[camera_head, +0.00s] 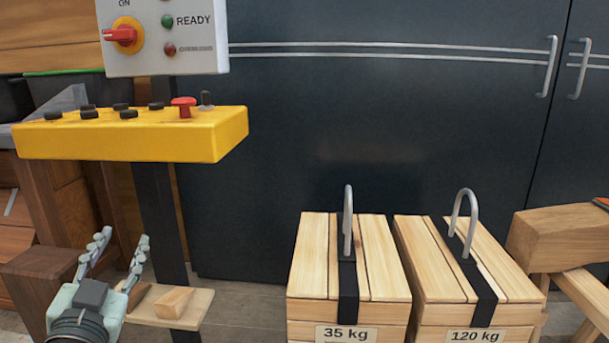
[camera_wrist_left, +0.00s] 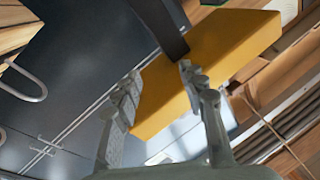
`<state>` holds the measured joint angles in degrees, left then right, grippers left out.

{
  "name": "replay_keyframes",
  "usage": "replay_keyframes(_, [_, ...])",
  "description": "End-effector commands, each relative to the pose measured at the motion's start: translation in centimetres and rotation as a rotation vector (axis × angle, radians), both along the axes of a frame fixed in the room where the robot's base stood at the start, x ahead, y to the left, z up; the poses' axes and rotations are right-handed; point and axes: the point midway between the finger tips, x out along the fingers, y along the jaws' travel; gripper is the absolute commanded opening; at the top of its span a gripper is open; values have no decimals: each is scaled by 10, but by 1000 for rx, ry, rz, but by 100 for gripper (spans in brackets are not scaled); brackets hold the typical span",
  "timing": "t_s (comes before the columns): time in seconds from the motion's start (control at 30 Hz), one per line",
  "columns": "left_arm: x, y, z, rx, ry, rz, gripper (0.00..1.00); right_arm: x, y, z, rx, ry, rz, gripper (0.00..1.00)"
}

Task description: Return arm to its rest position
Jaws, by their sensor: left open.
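My left gripper (camera_head: 118,252) is at the lower left of the head view, with its two fingers pointing up and apart. It is open, and nothing shows between the fingers. It is below the yellow control box (camera_head: 130,135), apart from it in the head view. In the left wrist view the open fingers (camera_wrist_left: 160,95) stand in front of the yellow box (camera_wrist_left: 225,60) and a dark post (camera_wrist_left: 158,22). My right gripper is not in view.
A grey panel (camera_head: 190,45) with a red switch stands above the yellow box. Two wooden crates, marked 35 kg (camera_head: 316,255) and 120 kg (camera_head: 420,255), stand on the right with metal handles. Dark cabinet doors (camera_head: 390,120) fill the back. A wooden trestle (camera_head: 560,240) is at far right.

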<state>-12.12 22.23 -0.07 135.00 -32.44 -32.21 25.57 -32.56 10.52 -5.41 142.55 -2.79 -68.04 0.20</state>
Motion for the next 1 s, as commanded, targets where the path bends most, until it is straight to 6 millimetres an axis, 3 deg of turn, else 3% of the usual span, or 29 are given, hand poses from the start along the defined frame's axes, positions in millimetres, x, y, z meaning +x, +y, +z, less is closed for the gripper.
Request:
replay_keyframes(0.03, [-11, -3, -40, -52, 121, 19, 41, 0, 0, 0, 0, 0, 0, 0])
replay_keyframes(0.1, [-29, -10, -88, -104, 280, 35, 41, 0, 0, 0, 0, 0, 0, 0])
replay_keyframes(0.2, [-56, -24, -142, -155, 473, 33, 41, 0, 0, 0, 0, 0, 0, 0])
replay_keyframes(0.3, [-82, -38, -179, -188, 620, 18, 41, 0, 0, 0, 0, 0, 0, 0])
replay_keyframes(0.5, [-130, -67, -229, -232, 845, -31, 41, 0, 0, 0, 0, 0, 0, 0])
replay_keyframes(0.7, [-169, -88, -260, -257, 1022, -77, 41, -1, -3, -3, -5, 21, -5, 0])
replay_keyframes(1.0, [-195, -50, -339, -257, 1279, 54, 41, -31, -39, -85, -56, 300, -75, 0])
